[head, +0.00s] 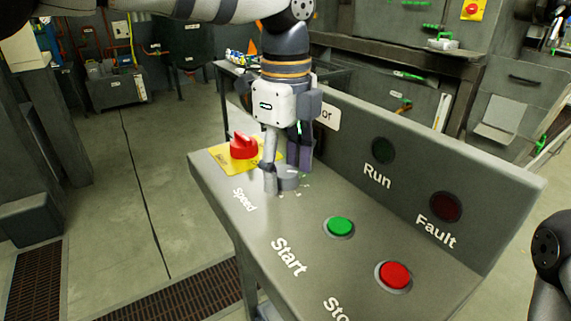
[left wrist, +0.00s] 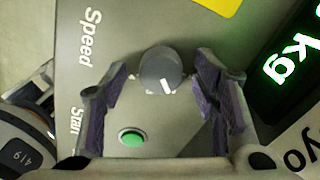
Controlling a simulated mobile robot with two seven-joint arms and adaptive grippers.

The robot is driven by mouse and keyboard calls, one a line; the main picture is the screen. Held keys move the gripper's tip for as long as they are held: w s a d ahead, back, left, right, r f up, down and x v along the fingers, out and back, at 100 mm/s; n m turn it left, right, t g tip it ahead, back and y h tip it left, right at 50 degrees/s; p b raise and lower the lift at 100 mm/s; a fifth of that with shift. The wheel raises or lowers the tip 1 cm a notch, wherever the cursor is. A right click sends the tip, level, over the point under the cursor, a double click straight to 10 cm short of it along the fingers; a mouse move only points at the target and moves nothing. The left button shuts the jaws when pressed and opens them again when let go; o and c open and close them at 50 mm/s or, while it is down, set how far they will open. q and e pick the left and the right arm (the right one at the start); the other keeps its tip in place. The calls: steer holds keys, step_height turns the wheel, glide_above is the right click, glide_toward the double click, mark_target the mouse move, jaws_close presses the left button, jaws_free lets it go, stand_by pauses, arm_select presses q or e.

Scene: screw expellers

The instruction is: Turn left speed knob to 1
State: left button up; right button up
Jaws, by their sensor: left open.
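The speed knob (head: 287,180) is a small grey cylinder on the sloped panel beside the "Speed" label. In the left wrist view the knob (left wrist: 160,70) shows a white pointer line on its top, aimed down and slightly right. My left gripper (head: 283,180) points down at the knob. In the left wrist view its purple-padded fingers (left wrist: 165,85) stand open on either side of the knob, with gaps visible between pads and knob. The gripper partly hides the knob and any dial marks around it in the head view. My right gripper is not in view.
A red switch (head: 244,146) on a yellow plate stands just left of my gripper. The green Start button (head: 340,226) and red stop button (head: 395,275) lie nearer on the panel. Dark Run (head: 383,150) and Fault (head: 445,207) lamps are on the upright back panel.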

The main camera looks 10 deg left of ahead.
arm_select(q)
steer(key=c, duration=1.2)
steer(key=shift+o, duration=0.2)
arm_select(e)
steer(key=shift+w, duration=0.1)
arm_select(q)
steer(key=shift+r+n+p, duration=0.2)
steer(key=shift+n+p, duration=0.35)
steer(key=shift+n, duration=1.25)
steer(key=shift+w+f+n+p, duration=0.1)
steer(key=shift+f+n+p, duration=0.15)
steer(key=shift+n, duration=2.35)
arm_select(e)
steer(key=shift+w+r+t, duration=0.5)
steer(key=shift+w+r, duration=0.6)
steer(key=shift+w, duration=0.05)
